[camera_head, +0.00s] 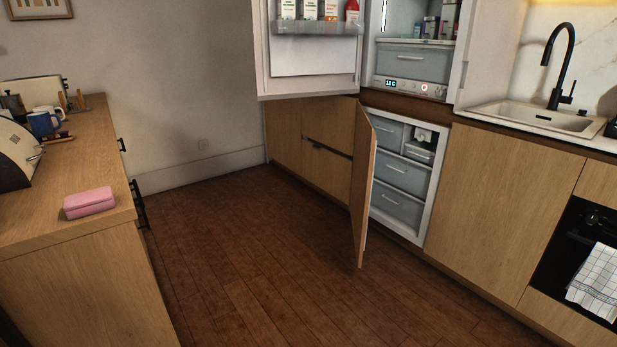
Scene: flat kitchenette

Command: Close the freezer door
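The freezer door (363,185) is a wood-fronted panel below the fridge. It stands open, swung out into the room on its left side, seen nearly edge-on. The freezer compartment (401,176) behind it shows several grey drawers with pale handles. The top drawer area has an opening at its right with white items in it. My gripper is not in the view, so its place relative to the door is hidden.
The upper fridge door (309,84) is also open, with cartons and a red bottle on its shelf. A wooden counter (100,221) with a pink box (89,202) stands at left. The wooden floor (260,270) before the freezer is clear. An oven (585,255) with a towel is at right.

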